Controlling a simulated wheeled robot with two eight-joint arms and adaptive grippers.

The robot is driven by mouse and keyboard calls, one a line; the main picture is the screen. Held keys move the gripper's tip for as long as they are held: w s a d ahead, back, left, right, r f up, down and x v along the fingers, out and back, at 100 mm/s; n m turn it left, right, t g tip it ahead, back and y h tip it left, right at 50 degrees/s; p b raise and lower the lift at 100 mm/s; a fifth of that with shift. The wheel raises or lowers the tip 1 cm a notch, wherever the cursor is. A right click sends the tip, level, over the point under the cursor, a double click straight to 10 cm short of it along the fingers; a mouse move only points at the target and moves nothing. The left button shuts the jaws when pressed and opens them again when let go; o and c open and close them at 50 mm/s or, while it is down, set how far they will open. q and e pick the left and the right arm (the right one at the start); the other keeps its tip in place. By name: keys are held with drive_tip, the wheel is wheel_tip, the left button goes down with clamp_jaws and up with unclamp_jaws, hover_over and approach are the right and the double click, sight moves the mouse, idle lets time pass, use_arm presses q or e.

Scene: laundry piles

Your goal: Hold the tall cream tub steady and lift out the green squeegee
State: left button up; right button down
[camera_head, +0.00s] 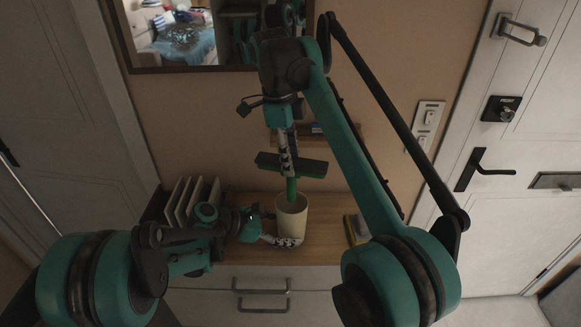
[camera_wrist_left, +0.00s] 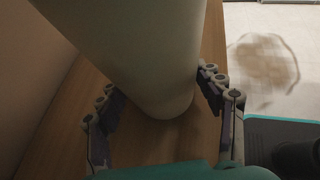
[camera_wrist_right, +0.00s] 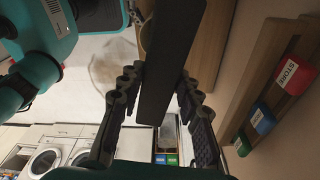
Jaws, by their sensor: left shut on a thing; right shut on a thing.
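The tall cream tub (camera_head: 292,222) stands upright on a wooden cabinet top. My left gripper (camera_head: 280,229) is shut around its lower part from the left; in the left wrist view the tub (camera_wrist_left: 140,50) stands between both fingers (camera_wrist_left: 157,100). The green squeegee (camera_head: 291,188) is upright above the tub, its wide dark-green head (camera_head: 308,168) on top and its handle pointing down into the tub's mouth. The handle's lower end is hidden. My right gripper (camera_head: 287,150) is shut on the squeegee head from above; the head (camera_wrist_right: 168,60) shows as a dark bar between its fingers (camera_wrist_right: 160,85).
White upright dividers (camera_head: 190,200) stand left of the tub on the cabinet top (camera_head: 318,250). A small yellow item (camera_head: 351,229) lies to the right. A wall shelf (camera_head: 345,134) sits behind the right gripper, below a mirror (camera_head: 180,38). The right wrist view shows colored labelled boxes (camera_wrist_right: 295,73).

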use_arm(q)
drive_tip(key=o, duration=0.9)
drive_tip(key=shift+o, duration=0.2)
drive_tip(key=shift+a, duration=0.1)
